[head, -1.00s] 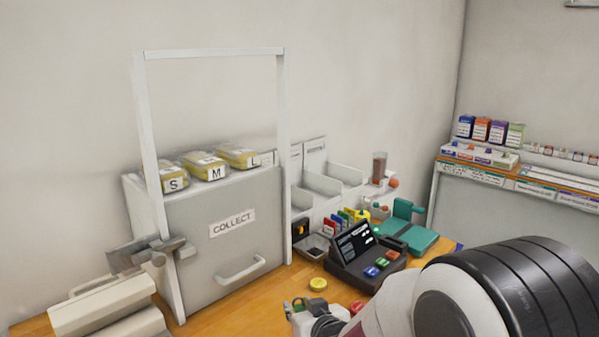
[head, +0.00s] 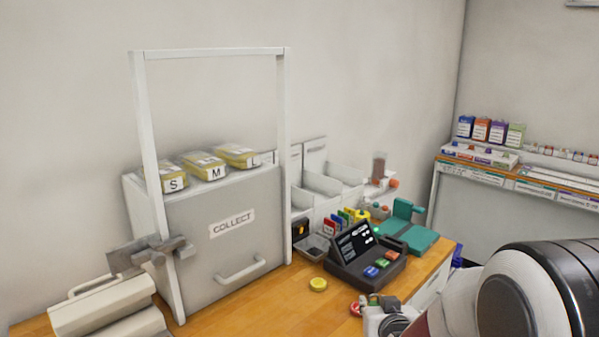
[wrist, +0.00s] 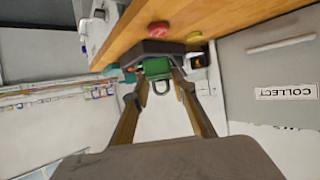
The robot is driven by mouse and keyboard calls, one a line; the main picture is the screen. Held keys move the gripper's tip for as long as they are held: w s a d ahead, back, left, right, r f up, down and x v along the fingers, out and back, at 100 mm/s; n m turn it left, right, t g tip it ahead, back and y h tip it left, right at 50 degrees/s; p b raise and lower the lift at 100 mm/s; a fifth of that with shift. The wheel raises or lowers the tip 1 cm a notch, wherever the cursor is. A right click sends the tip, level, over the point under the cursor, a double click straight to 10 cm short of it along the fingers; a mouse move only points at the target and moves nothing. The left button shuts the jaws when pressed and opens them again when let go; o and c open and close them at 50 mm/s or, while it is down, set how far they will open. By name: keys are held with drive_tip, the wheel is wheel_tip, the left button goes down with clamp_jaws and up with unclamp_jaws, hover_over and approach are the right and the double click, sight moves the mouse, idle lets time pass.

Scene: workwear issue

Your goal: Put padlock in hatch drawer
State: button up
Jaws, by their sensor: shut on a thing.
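In the wrist view a green padlock (wrist: 157,68) with a grey shackle sits between the fingertips of my gripper (wrist: 159,75). The fingers are shut on it. The hatch drawer (head: 190,235) is the grey front labelled COLLECT in the head view, with a light bar handle low on it. It looks closed. Its label and handle also show at the right of the wrist view, upside down. The padlock is apart from the drawer.
A white frame (head: 284,150) rises around the hatch, with S, M and L packs on top. A metal latch piece (head: 152,255) juts out at its left. A dark terminal (head: 365,255) and yellow disc (head: 318,284) stand on the wooden counter. Counter before the drawer is mostly clear.

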drive_tip(key=shift+a, duration=0.1)
drive_tip(key=s+a+r+n+y, duration=0.1)
drive_tip(key=s+a+n+y, duration=0.1)
drive_tip(key=a, duration=0.9)
drive_tip(key=s+a+n+y, duration=0.2)
drive_tip(key=a+y, duration=0.1)
drive_tip(key=a, duration=0.8)
drive_tip(key=s+a+n+g+y, duration=0.2)
drive_tip(key=s+a, duration=0.3)
drive_tip(key=a, duration=0.4)
drive_tip(key=s+a+r+n+g+y, duration=0.1)
drive_tip(key=s+a+n+y, duration=0.1)
drive_tip(key=s+a, duration=0.4)
drive_tip(key=a+n, duration=0.1)
drive_tip(key=a, duration=0.3)
drive_tip(key=shift+r+g, duration=0.15)
drive_tip(key=shift+g, duration=0.25)
drive_tip(key=shift+f, duration=2.95)
drive_tip(key=shift+f, duration=2.05)
